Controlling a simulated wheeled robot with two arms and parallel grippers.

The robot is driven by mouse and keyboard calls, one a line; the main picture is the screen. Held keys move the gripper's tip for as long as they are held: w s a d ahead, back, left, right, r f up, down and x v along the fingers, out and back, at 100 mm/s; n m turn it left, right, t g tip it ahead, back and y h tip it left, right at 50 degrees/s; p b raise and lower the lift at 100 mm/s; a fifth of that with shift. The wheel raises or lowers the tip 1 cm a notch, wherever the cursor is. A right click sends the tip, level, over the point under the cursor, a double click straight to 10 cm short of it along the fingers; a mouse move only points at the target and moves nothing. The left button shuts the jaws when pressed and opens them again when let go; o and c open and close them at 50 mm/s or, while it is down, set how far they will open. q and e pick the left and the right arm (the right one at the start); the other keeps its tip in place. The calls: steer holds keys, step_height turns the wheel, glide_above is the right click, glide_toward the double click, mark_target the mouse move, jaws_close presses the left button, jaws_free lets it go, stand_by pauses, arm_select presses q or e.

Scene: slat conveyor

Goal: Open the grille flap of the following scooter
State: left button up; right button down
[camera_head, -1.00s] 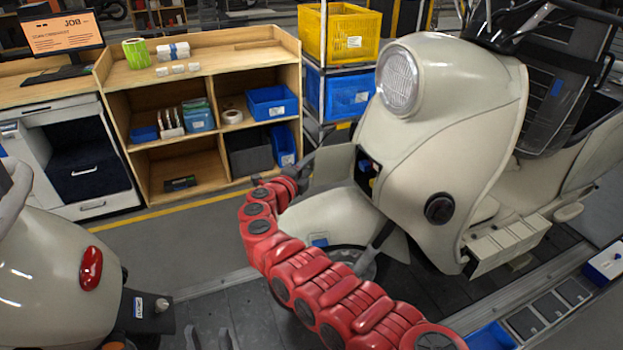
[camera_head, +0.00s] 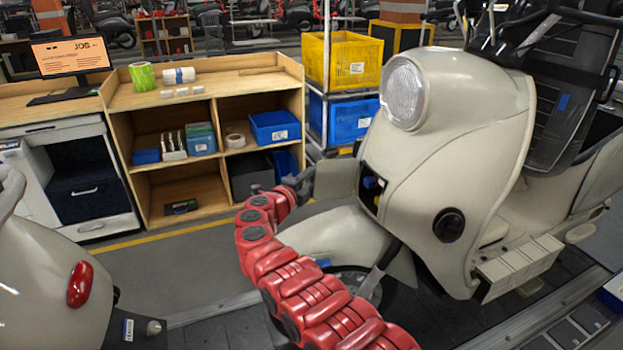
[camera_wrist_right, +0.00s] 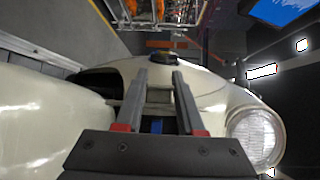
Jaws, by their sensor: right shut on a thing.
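The following scooter (camera_head: 450,130) is cream with a round headlight and stands on the right of the head view. Its front has a dark opening (camera_head: 371,187) with blue and yellow parts inside. The grille flap (camera_head: 337,179), a cream panel, stands swung out to the left of this opening. My right gripper (camera_head: 306,180), at the end of the red arm, is shut at the flap's left edge. In the right wrist view my right gripper (camera_wrist_right: 159,85) has its two fingers over the scooter's front. The exact grip is hard to see. My left gripper is not in view.
Another cream scooter (camera_head: 45,285) with a red tail light stands at the lower left. Behind are a wooden shelf (camera_head: 205,95) and a rack with yellow (camera_head: 342,60) and blue crates. Grey floor is free between the scooters.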

steer(key=shift+d+r, duration=0.15)
steer(key=shift+d, duration=0.1)
steer(key=c, duration=1)
jaws_free()
steer(key=o, duration=0.5)
steer(key=shift+w+d, duration=0.1)
steer(key=shift+d, duration=0.05)
steer(key=shift+a, duration=0.25)
steer(key=shift+s+a, duration=0.25)
steer(key=shift+s, duration=0.3)
steer(key=b+v, duration=0.1)
steer(key=v, duration=1.5)
